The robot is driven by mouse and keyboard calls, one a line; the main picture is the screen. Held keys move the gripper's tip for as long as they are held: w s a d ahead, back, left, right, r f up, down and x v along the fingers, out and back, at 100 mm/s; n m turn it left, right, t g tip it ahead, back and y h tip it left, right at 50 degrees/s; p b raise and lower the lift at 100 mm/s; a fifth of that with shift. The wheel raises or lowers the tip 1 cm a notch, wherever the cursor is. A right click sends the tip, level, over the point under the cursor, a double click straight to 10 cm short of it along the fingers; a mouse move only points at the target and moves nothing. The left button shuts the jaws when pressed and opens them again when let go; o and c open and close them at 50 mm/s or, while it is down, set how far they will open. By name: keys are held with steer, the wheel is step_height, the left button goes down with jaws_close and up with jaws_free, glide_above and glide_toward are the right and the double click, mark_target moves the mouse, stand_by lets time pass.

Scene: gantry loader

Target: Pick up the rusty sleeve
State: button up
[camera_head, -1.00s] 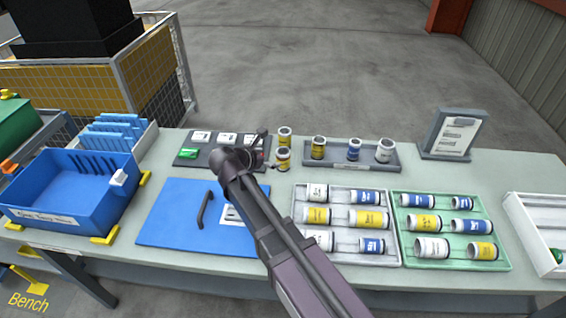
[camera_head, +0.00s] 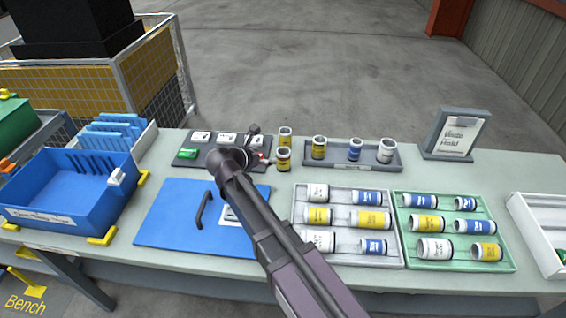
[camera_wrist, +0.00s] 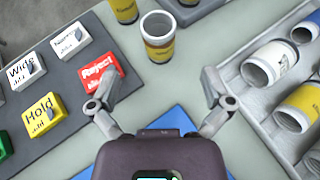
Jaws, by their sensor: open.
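Two yellow-labelled sleeves stand upright on the bench just right of the dark button panel: a near sleeve (camera_head: 283,158) and a far sleeve (camera_head: 285,137). I cannot tell for sure which sleeve is rusty. My gripper (camera_wrist: 159,88) is open and empty, its fingers spread either side of the line to the near sleeve, which is beyond the tips. In the head view my arm partly hides the gripper.
The button panel (camera_head: 183,163) has a red Reject button (camera_wrist: 101,72) close to the left finger. A grey tray (camera_wrist: 255,130) of sleeves lies close on the right. A blue board (camera_head: 165,215) with a handle lies left of my arm. A grey rack (camera_head: 336,158) holds 3 sleeves.

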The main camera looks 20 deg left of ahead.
mark_target(282, 152)
steer(key=shift+b+x, duration=1.05)
steer(key=shift+x, duration=1.75)
steer(key=shift+b+x, duration=1.2)
steer(key=shift+x, duration=1.4)
steer(key=shift+w+a+r, duration=0.1)
steer(key=shift+a, duration=0.05)
steer(key=c, duration=1.3)
